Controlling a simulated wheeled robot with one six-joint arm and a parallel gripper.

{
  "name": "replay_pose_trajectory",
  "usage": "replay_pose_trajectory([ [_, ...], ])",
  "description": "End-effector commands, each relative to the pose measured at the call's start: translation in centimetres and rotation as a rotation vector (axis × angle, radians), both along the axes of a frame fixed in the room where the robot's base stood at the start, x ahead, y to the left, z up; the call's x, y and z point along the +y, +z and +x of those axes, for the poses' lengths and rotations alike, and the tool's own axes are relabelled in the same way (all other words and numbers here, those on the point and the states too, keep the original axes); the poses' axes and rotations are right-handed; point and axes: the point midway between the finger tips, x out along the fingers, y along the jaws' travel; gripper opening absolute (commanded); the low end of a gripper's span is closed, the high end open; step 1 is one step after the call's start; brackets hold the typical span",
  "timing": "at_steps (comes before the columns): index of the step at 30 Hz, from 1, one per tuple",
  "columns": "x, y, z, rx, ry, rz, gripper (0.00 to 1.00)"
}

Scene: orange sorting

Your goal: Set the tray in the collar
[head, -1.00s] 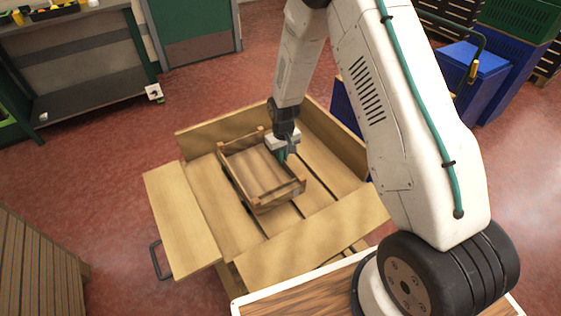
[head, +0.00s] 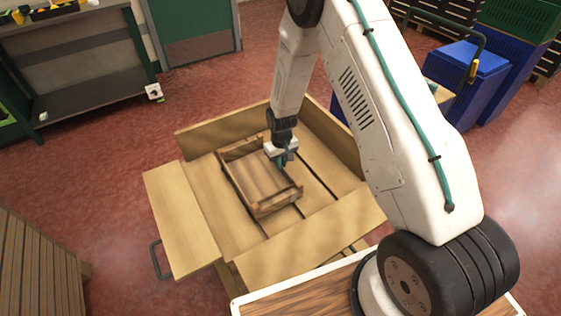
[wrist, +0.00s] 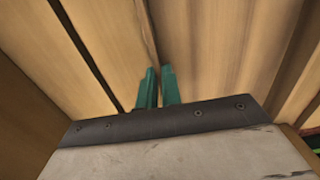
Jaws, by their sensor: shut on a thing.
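The tray (head: 277,204) is a small brown wooden crate with corner posts. In the head view it is within the walls of the collar (head: 225,124), a low frame of pale boards, towards its far side. My gripper (head: 282,161) is shut on the tray's right-hand wall, with the arm reaching down from above. In the wrist view its teal fingers (wrist: 158,88) point at pale wood, and the held edge is hard to make out. I cannot tell whether the tray's underside touches the slatted floor.
Bare slats (head: 225,215) show around the tray inside the collar. A dark handle (head: 157,262) sticks out at the near left. Blue bins (head: 470,68) stand at the right back, a workbench (head: 85,85) at the left back, and a slatted wooden crate (head: 35,265) at the lower left.

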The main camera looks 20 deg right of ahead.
Motion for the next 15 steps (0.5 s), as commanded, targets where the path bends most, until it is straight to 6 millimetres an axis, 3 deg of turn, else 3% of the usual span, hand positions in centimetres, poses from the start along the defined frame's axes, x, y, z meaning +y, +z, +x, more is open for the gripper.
replay_pose_trajectory([
  [4,0.01,-0.16,0.03,-0.001,0.000,0.000,0.00],
  [6,0.00,-0.17,0.00,0.000,0.000,0.000,0.23],
  [7,0.00,-0.17,0.01,0.000,0.000,0.000,0.28],
  [15,0.01,-0.11,0.01,0.000,0.000,0.000,0.28],
])
